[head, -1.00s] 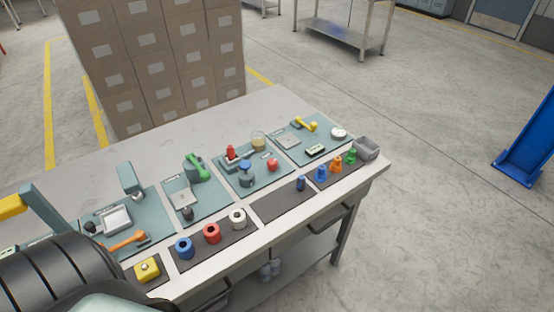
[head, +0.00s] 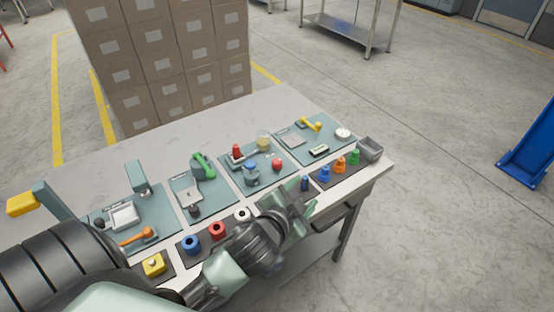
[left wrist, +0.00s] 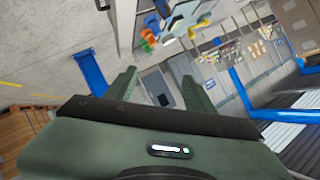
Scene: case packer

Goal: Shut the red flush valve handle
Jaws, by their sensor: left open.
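A red upright handle (head: 236,151) stands on a metal fitting on a teal board (head: 240,182) near the bench's middle, in the head view. A round red knob (head: 277,164) sits on the same board, to its right. I take the upright part for the flush valve handle, but it is too small to be sure. My left gripper (head: 299,198) is at the bench's front edge, to the right of and nearer than both. It is open and apart from them. Its two fingers (left wrist: 160,92) show in the left wrist view with nothing between them. My right gripper is not in view.
Near the left gripper are a dark blue cylinder (head: 305,183) and blue, orange and green cones (head: 340,164). Blue, red and white rings (head: 217,230) line the front edge. A grey bin (head: 369,149) stands at the right corner. Stacked cartons (head: 165,60) rise behind the bench.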

